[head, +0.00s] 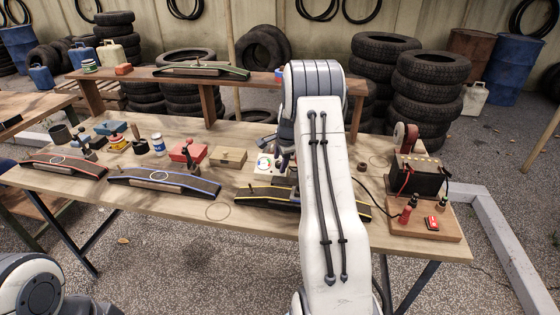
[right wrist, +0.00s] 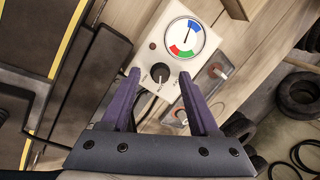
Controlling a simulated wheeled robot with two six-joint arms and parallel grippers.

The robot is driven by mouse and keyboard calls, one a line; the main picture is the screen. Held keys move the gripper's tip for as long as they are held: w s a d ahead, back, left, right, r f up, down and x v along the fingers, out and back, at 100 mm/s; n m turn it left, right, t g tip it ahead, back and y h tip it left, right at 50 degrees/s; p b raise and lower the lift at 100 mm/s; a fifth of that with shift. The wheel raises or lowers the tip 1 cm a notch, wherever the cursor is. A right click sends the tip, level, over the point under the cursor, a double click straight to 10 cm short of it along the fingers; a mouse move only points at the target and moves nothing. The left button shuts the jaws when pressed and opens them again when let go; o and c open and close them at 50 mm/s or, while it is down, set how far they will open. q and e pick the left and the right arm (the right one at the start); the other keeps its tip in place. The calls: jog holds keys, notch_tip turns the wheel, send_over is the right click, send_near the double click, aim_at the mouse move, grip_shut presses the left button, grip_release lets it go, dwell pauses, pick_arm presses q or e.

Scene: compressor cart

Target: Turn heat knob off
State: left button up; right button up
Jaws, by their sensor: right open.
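The heat knob (right wrist: 160,74) is a dark round knob on a white control box (right wrist: 168,42) with a blue, green and red dial (right wrist: 184,38). In the right wrist view it lies between the tips of my open right gripper (right wrist: 158,76), seen past the purple fingers; I cannot tell whether they touch it. In the head view the white box (head: 264,168) stands on the workbench, and my right arm hides part of the area. My right gripper (head: 284,158) is mostly hidden there. My left gripper is out of view.
The wooden workbench (head: 215,226) holds dark ramp-like pieces with red, blue and yellow edges, a red box (head: 188,152) and a wooden box (head: 228,158). A black battery (head: 418,175) with cables stands at the right. Tyre stacks (head: 428,95) stand behind the bench.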

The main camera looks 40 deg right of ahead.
jog(key=shift+c, duration=0.4)
grip_shut()
jog(key=shift+w, duration=0.1)
jog(key=shift+r+n+p, duration=0.15)
jog(key=shift+n+p, duration=0.9)
jog(key=shift+n, duration=0.25)
jog(key=n+g+p, duration=0.1)
jog(key=n, duration=0.1)
jog(key=shift+w+n, duration=0.15)
jog(key=shift+n, duration=0.15)
jog(key=n+p, duration=0.1)
jog(key=n, duration=0.2)
jog(key=shift+w+g+p, duration=0.1)
jog(key=shift+g+p, duration=0.2)
jog(key=shift+g, duration=0.1)
jog(key=shift+a+n+g+h+p, duration=0.1)
jog(key=shift+n+g+h+p, duration=0.2)
jog(key=shift+n, duration=1.3)
